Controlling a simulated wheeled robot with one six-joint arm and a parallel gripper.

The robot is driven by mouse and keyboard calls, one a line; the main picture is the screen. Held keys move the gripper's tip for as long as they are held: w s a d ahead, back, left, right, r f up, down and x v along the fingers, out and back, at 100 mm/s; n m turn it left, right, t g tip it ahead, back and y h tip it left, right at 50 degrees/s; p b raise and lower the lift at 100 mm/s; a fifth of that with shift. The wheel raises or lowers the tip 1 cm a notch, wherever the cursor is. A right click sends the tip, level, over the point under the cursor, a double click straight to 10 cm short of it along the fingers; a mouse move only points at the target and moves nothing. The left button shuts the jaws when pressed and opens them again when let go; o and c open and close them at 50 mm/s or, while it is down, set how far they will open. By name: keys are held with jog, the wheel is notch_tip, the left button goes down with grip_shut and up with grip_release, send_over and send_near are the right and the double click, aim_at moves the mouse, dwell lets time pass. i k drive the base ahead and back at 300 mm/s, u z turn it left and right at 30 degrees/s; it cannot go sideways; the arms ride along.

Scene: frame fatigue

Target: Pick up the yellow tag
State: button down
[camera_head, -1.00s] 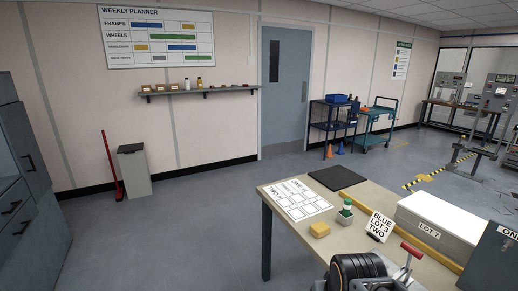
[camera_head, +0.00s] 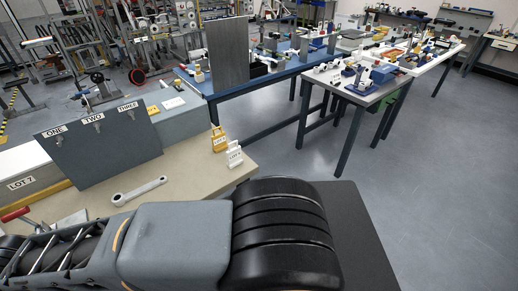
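A small yellow tag (camera_head: 218,141) stands upright near the right end of the beige table (camera_head: 190,178), with a narrow top like a padlock's. A white tag (camera_head: 234,156) of similar shape stands just in front of it and to its right. Small dark marks on both are too small to read. My grey arm link and black ribbed joint cover the lower part of the view, in front of the table. My gripper's fingers do not show, so their distance from the yellow tag cannot be told.
A grey board (camera_head: 98,143) labelled ONE, TWO and THREE stands on the table, left of the tags. A wrench (camera_head: 139,191) lies in front of it, and a white LOT 7 box (camera_head: 28,172) is at the left. Blue workbenches (camera_head: 270,77) stand behind. Open floor (camera_head: 440,180) is at right.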

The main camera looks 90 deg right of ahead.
aim_at(219, 141)
jog(key=z, duration=0.75)
jog(key=k, duration=1)
jog(key=z, duration=1.1)
jog(key=i, duration=0.65)
jog(key=z, duration=0.4)
